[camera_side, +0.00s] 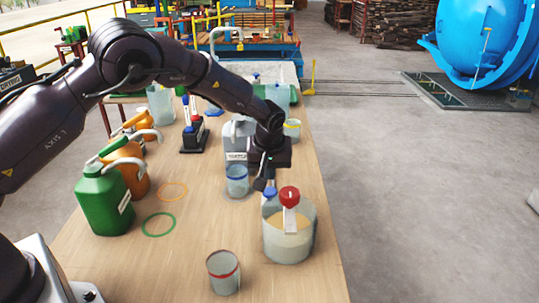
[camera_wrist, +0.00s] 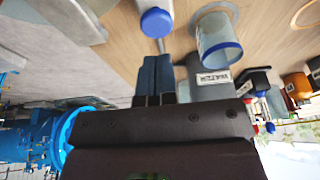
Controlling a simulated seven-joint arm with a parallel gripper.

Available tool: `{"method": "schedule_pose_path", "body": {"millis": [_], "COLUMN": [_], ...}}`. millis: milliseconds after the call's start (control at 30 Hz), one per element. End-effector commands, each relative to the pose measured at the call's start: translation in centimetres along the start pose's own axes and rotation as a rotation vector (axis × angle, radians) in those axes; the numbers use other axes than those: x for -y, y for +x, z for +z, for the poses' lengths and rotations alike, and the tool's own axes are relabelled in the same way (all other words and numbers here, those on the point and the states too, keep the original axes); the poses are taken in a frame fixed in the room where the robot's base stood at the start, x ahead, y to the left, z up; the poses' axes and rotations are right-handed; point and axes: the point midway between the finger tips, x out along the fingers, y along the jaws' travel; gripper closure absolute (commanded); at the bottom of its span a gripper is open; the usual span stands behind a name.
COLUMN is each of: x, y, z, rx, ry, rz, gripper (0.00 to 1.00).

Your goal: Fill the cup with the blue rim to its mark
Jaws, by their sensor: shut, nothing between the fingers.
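The blue-rimmed cup (camera_side: 237,181) stands on the table, left of my gripper (camera_side: 264,180); it looks clear, and I cannot tell its mark or level. In the wrist view the cup (camera_wrist: 217,38) is to the right of my gripper (camera_wrist: 155,62). My gripper points down with its fingers together and empty. A blue knob (camera_side: 270,192) is just below the fingertips at the edge of a clear tub (camera_side: 290,248) of pale contents. It also shows in the wrist view as a blue cap on a stem (camera_wrist: 157,22), apart from the fingers.
A red knob (camera_side: 289,195) with a white tag stands at the tub. A grey WATER container (camera_side: 236,140) is behind the blue-rimmed cup. A red-rimmed cup (camera_side: 223,271) is in front, a yellow-rimmed cup (camera_side: 292,130) behind. A green jug (camera_side: 104,200) stands left. Table space at front left is clear.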

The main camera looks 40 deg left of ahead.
Motion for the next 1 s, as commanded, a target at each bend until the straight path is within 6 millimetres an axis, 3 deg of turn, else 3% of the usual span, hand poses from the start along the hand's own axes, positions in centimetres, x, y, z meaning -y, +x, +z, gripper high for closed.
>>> {"method": "schedule_pose_path", "body": {"millis": [200, 700, 1000], "x": [0.0, -0.1, 0.1], "y": [2.8, 3.6, 6.1], "z": [0.9, 1.2, 1.9], "rx": [0.000, -0.001, 0.001], "ry": [0.000, 0.001, 0.001], "rz": [0.000, 0.001, -0.002], "gripper": [1.00, 1.00, 1.00]}}
